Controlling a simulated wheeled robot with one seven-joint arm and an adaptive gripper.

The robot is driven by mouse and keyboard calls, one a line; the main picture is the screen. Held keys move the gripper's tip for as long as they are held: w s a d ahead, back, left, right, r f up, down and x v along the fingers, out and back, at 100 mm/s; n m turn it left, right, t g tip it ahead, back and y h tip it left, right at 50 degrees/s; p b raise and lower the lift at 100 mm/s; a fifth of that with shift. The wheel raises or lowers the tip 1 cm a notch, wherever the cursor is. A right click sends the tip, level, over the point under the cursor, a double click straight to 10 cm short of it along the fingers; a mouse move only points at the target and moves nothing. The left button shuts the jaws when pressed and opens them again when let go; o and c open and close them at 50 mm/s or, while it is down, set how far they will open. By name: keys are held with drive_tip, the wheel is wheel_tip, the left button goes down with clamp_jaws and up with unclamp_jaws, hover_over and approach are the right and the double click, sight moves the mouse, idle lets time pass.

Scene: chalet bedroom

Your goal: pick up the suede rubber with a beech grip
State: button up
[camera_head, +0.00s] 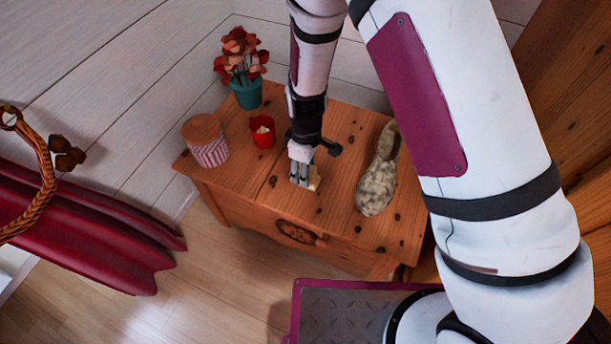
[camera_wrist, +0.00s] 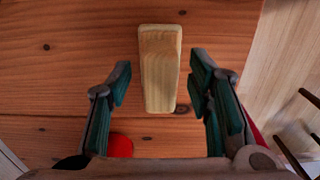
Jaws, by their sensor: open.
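The suede rubber with a beech grip shows in the wrist view as a pale wooden block (camera_wrist: 160,70) lying on the wooden chest. No suede face can be made out. In the head view only a small pale part of the block (camera_head: 314,184) shows beside my gripper (camera_head: 302,182), which hides the rest. In the wrist view my gripper (camera_wrist: 160,100) is open, with one finger on each side of the block's near end. A gap shows between the block and each finger.
On the wooden chest (camera_head: 340,125) stand a striped jar with a wooden lid (camera_head: 208,148), a red cup (camera_head: 262,131), a teal pot of red flowers (camera_head: 246,92) and a speckled slipper (camera_head: 378,185). Red sled-like boards (camera_head: 90,225) lie at left.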

clamp_jaws()
drive_tip(key=shift+r, duration=0.1)
drive_tip(key=shift+r+p, duration=0.3)
drive_tip(key=shift+r, duration=0.2)
drive_tip(key=r, duration=0.1)
drive_tip(key=r+p, duration=0.1)
drive_tip(key=shift+s+d+r, duration=0.15)
drive_tip(key=shift+s+r, duration=0.2)
drive_tip(key=shift+s, duration=0.05)
drive_tip(key=s+d+p, duration=0.1)
drive_tip(key=s+d, duration=0.1)
drive_tip(key=s, duration=0.5)
drive_tip(key=s+d+r+p, duration=0.1)
drive_tip(key=s+d, duration=0.2)
drive_tip(key=s, duration=0.4)
drive_tip(key=shift+d, duration=0.15)
drive_tip(key=shift+s+r, duration=0.1)
